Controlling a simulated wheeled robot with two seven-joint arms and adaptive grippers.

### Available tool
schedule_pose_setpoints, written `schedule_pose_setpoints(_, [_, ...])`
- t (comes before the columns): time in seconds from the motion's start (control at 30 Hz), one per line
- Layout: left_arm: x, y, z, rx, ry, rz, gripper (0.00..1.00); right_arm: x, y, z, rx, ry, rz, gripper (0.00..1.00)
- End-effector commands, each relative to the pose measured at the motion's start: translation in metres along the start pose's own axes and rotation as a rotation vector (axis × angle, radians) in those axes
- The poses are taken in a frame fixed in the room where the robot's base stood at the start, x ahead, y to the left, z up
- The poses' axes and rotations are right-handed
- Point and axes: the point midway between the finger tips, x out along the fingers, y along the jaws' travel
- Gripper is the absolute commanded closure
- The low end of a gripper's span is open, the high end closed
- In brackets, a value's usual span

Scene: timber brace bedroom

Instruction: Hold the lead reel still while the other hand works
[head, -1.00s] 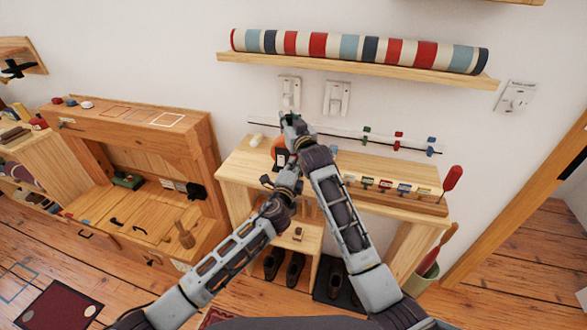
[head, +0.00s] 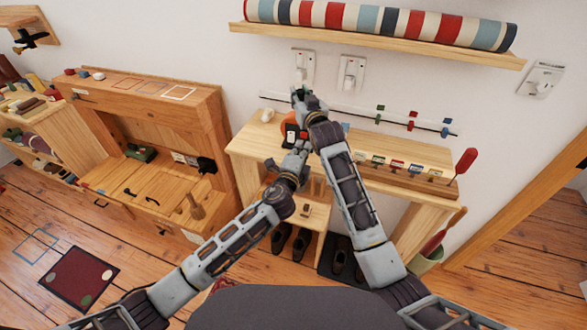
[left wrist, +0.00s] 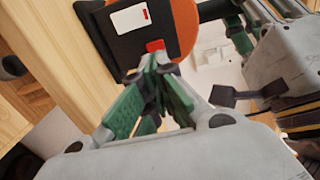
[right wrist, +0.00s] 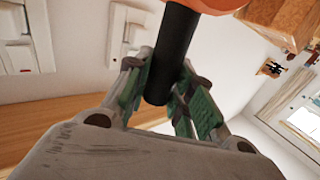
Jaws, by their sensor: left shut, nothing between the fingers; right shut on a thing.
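The lead reel is an orange disc (head: 287,124) with a black part on its front, at the back left of the wooden bench. In the left wrist view its orange edge (left wrist: 184,25) and black plate (left wrist: 115,35) with a white and a red label show. My right gripper (head: 299,93) is shut on the reel's black bar (right wrist: 174,45), which stands between its fingers in the right wrist view. My left gripper (head: 301,149) is shut and empty, its tips (left wrist: 152,72) close below the black plate. I cannot tell whether they touch it.
The wooden bench (head: 249,140) stands against the wall, with a rack of coloured tags (head: 398,166) to the right. Two white wall plates (head: 351,73) and a thin rail with coloured clips (head: 411,121) are behind. A shelf (head: 400,52) with a striped roll hangs above.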

Motion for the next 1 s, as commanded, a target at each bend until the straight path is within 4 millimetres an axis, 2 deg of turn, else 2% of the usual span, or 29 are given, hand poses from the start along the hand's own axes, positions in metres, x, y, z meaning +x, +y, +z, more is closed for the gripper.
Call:
schedule_pose_setpoints(0.03, [-0.006,0.001,0.000,-0.001,0.000,0.001,1.00,0.000,-0.001,0.007,0.006,-0.012,-0.001,1.00])
schedule_pose_setpoints(0.7, [-0.075,0.001,0.000,0.000,0.000,0.001,1.00,0.000,0.000,0.009,0.005,-0.016,0.000,1.00])
schedule_pose_setpoints(1.0, [-0.096,0.001,0.000,0.000,0.000,0.001,1.00,0.000,0.000,0.009,0.005,-0.017,0.001,1.00])
